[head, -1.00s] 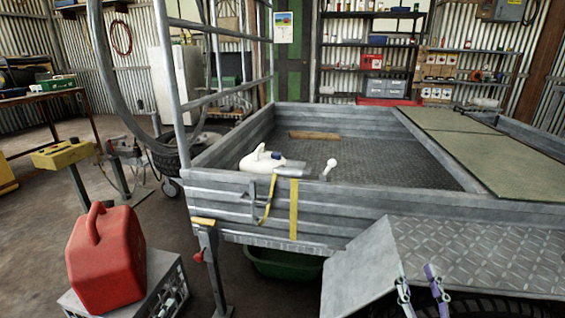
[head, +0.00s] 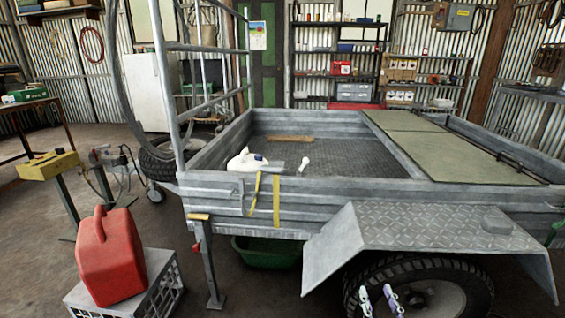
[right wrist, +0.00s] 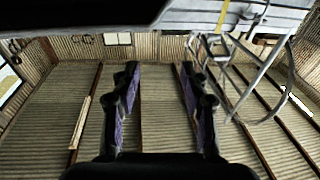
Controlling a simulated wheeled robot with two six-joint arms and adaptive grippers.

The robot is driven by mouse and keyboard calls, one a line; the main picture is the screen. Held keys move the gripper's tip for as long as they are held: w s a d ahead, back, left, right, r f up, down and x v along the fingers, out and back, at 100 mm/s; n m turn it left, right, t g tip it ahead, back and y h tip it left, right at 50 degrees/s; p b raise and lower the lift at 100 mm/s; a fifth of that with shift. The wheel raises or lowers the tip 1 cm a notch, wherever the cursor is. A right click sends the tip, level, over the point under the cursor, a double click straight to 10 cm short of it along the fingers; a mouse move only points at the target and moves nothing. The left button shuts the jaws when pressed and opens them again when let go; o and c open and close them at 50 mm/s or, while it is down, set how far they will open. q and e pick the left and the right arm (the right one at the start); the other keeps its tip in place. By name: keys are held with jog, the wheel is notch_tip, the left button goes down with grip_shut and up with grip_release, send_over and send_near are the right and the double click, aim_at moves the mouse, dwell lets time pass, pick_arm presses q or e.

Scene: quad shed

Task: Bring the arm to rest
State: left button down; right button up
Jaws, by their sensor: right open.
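My right gripper (head: 377,297) shows at the bottom edge of the head view, in front of the trailer's wheel. Its two purple-padded fingers stand apart, and it also shows in the right wrist view (right wrist: 160,82), with nothing between the fingers. The rest of my right arm is out of the head view. My left gripper is not in view. The grey metal trailer (head: 330,196) stands ahead, beyond the right gripper; I cannot tell how much gap there is.
The trailer's tread-plate fender (head: 420,232) and black tyre (head: 465,292) are close to the right gripper. A red fuel can (head: 110,258) stands on a grey crate (head: 160,285) at the lower left. A white jug (head: 243,162) rests at the trailer's front. A green basin (head: 266,252) lies underneath.

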jog(key=s+d+f+g+h+p, duration=0.1)
jog(key=s+d+f+g+p, duration=0.1)
jog(key=s+f+g+p, duration=0.55)
jog(key=s+d+f+g+p, duration=0.2)
jog(key=s+f+p, duration=0.1)
jog(key=f+p, duration=0.85)
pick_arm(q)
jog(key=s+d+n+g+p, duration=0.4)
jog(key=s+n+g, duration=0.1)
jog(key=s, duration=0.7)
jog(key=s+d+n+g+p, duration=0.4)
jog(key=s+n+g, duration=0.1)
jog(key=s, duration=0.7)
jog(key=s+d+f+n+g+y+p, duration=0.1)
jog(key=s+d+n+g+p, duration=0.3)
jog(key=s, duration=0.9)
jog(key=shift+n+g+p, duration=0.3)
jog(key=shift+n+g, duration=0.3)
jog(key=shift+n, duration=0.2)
pick_arm(e)
jog(key=s+d+f+g, duration=0.1)
jog(key=s+g, duration=0.3)
jog(key=s, duration=1)
jog(key=s+d+f+g, duration=0.1)
jog(key=s+f+g, duration=0.2)
jog(key=s, duration=1)
jog(key=shift+s+f+g, duration=0.15)
jog(key=shift+s+g, duration=0.2)
jog(key=shift+g, duration=0.4)
